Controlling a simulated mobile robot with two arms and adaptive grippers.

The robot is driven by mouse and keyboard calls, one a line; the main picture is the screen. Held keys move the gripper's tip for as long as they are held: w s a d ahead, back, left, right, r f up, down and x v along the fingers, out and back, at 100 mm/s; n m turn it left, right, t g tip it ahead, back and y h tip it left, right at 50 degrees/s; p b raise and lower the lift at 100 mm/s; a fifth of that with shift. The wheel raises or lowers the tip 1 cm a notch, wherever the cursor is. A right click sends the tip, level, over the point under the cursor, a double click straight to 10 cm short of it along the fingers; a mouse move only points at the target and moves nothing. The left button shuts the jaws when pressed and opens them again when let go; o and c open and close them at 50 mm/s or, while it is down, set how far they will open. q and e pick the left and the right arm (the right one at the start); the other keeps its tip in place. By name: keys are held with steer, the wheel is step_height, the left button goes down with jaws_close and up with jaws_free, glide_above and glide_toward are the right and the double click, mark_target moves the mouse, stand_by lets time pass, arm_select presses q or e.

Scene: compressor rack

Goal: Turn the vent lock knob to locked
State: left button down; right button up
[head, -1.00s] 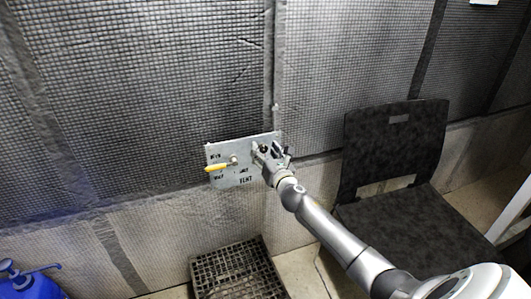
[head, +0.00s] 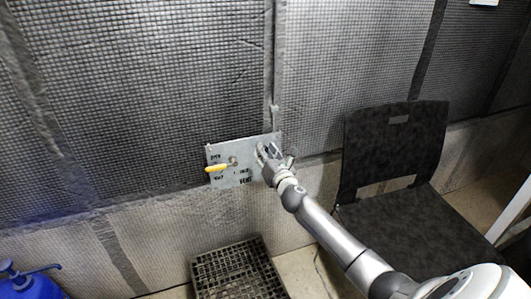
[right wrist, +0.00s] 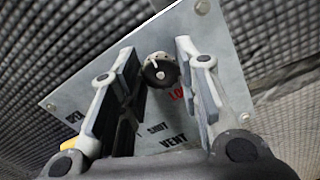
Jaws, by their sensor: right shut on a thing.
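A grey metal panel (head: 222,179) is fixed to the padded wall, with a yellow lever (head: 217,168) at its left side. My right gripper (head: 266,151) is at the panel's right side and covers the vent lock knob in the head view. In the right wrist view the dark round knob (right wrist: 160,71) with a pale mark sits between the two fingers of my right gripper, which is shut on it. Red lettering shows beside the knob, partly hidden by a finger. The panel also reads SHUT and VENT. My left gripper is not in view.
A black chair (head: 396,150) stands right of the panel, close to my right arm. A dark plastic crate (head: 236,268) is on the floor below the panel. A blue container (head: 32,286) is at the lower left. The wall left of the panel is clear.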

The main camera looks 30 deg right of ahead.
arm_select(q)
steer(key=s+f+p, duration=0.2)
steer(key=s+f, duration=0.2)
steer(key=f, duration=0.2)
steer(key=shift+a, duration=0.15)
arm_select(e)
steer(key=m, duration=1.6)
steer(key=shift+f, duration=0.2)
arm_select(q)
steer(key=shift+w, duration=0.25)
arm_select(e)
steer(key=shift+d, duration=0.1)
steer(key=o, duration=0.9)
steer(key=shift+o, duration=0.6)
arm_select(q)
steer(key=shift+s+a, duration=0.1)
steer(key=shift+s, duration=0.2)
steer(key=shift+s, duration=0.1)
arm_select(e)
steer(key=shift+s, duration=0.15)
